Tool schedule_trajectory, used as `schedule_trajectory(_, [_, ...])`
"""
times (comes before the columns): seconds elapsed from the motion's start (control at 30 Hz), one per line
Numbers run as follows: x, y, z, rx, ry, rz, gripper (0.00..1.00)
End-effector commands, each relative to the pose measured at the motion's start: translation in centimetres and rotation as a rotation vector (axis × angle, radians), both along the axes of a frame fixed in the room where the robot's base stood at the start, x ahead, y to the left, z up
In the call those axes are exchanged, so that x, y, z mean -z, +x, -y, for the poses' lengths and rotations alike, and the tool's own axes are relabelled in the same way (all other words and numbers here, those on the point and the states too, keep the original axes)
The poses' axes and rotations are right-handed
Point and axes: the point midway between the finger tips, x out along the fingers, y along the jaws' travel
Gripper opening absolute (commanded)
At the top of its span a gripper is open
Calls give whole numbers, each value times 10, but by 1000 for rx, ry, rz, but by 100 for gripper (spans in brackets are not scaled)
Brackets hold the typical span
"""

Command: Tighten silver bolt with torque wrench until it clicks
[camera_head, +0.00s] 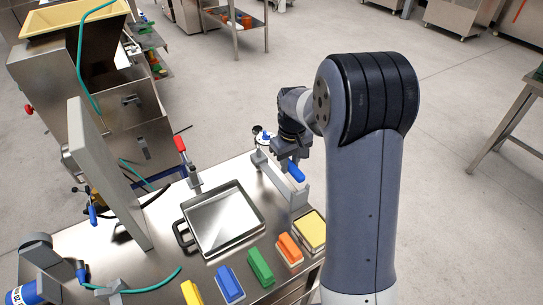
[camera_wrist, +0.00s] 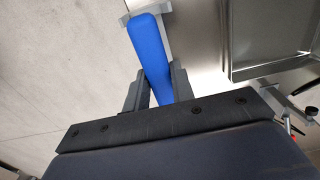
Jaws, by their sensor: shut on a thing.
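My gripper (camera_head: 292,158) is at the right edge of the steel table, over a grey bracket. It is shut on a blue handle (camera_wrist: 150,50). In the wrist view the handle runs between the two dark fingers and sticks out beyond them. In the head view the handle's blue end (camera_head: 296,172) shows just below the gripper. The rest of this tool is hidden, so I cannot tell from its shape whether it is the torque wrench. I cannot make out a silver bolt in either view.
A steel tray (camera_head: 222,222) lies mid-table. Several coloured blocks, including a green one (camera_head: 260,267), line the front. A red-handled tool (camera_head: 181,145) stands upright near the back. A tall grey panel (camera_head: 105,175) and a steel machine (camera_head: 140,130) stand left. Open floor lies right.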

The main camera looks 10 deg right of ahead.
Motion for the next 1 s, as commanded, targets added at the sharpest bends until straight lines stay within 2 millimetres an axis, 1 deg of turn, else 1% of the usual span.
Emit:
schedule_trajectory(0.03, [-6, 1, 0, 0, 0, 3, 0])
schedule_trajectory(0.5, [-28, 1, 0, 0, 0, 2, 0])
schedule_trajectory(1.0, [-29, 1, 0, 0, 0, 2, 0])
